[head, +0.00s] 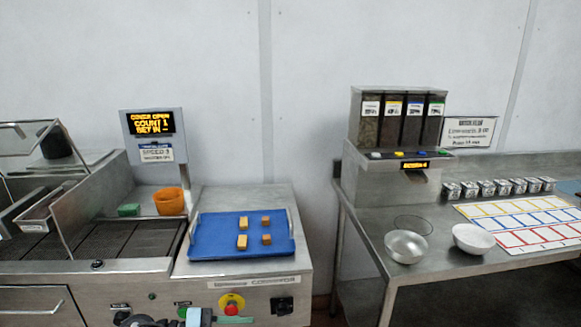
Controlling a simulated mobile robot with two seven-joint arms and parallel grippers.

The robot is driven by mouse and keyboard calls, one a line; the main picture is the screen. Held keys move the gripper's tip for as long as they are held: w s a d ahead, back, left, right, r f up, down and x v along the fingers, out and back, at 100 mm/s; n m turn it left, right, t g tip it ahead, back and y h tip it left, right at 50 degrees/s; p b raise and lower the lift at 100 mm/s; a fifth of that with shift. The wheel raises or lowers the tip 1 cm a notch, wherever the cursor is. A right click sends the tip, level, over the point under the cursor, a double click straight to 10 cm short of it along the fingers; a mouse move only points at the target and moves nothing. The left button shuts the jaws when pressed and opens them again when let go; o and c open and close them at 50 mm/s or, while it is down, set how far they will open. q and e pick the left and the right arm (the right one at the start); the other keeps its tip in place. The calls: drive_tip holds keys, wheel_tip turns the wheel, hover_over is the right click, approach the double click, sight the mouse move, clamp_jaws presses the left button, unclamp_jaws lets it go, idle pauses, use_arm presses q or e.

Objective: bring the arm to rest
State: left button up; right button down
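Dark, grey and blue parts that look like my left arm show at the bottom edge, in front of the conveyor cabinet. A thin green strip sticks out to the right of them. I cannot make out the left gripper's fingertips or whether they are open. My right arm and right gripper are not in view.
A blue tray (215,246) with several small tan and brown blocks sits on the conveyor end, above a red stop button (232,302). An orange bowl (169,201) and green block (129,210) are left. Two bowls, a white (473,239) and a steel (405,247), stand right.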

use_arm(q)
drive_tip(key=s+a+f+n+t+y, duration=0.2)
drive_tip(key=s+a+f+n+y, duration=0.1)
drive_tip(key=s+f+n, duration=0.4)
drive_tip(key=s+a+f+n+t+y, duration=0.2)
drive_tip(key=s+f+n+y, duration=0.4)
drive_tip(key=s, duration=0.7)
drive_tip(key=s+a+f+n+t+y, duration=0.2)
drive_tip(key=s+a+f+n+y, duration=0.3)
drive_tip(key=s+f+n, duration=0.3)
wheel_tip(320, 180, down, 3)
drive_tip(key=shift+s+r, duration=0.15)
drive_tip(key=shift+s, duration=1)
drive_tip(key=shift+c, duration=0.4)
drive_tip(key=shift+c, duration=0.8)
drive_tip(key=shift+a+n+y, duration=0.1)
drive_tip(key=shift+n+y, duration=0.2)
